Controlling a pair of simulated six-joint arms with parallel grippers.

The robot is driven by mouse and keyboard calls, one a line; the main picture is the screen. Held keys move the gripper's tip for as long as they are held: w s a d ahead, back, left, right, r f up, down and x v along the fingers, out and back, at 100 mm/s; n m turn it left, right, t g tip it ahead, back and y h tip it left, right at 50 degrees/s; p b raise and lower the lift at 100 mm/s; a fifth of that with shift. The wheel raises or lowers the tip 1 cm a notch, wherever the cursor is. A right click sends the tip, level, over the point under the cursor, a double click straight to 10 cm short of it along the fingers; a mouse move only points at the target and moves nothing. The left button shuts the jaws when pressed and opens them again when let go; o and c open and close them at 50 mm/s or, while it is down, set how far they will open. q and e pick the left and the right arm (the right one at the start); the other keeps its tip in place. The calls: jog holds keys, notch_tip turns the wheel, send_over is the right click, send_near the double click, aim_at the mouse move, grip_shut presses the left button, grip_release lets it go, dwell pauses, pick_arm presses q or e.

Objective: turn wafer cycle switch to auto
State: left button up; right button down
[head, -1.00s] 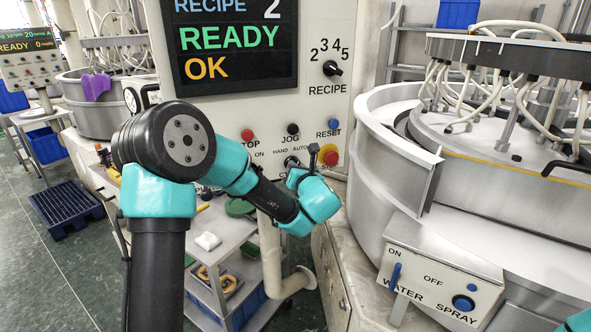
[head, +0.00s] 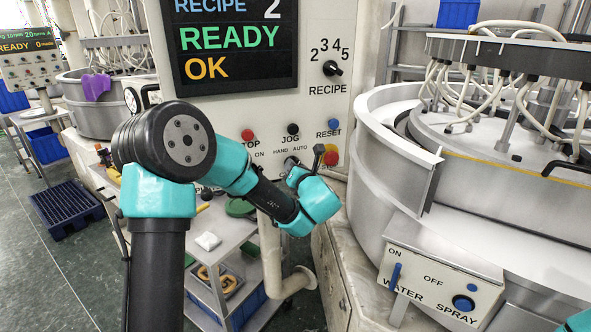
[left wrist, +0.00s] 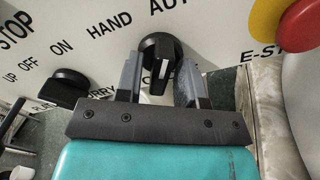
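The wafer cycle switch is a round black knob (left wrist: 156,48) with a white pointer line, below the HAND and AUTO labels on the pale panel. In the left wrist view the pointer line is near upright, slightly tilted. My left gripper (left wrist: 159,76) is open, with one grey finger on each side of the knob and visible gaps between; I cannot tell how far the fingers reach along it. In the head view my left gripper (head: 294,168) is at the panel under HAND and AUTO, largely hidden by my wrist. My right gripper is out of view.
A red emergency stop on a yellow base (left wrist: 266,22) is close right of the knob. Another black knob (left wrist: 64,88) lies to the left. The recipe knob (head: 333,69) is higher on the panel. A water spray box (head: 440,275) stands at lower right.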

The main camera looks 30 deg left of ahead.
pick_arm(q)
jog(key=shift+o, duration=0.5)
jog(key=v, duration=1.7)
jog(key=shift+d, duration=0.2)
jog(key=shift+s+r, duration=0.1)
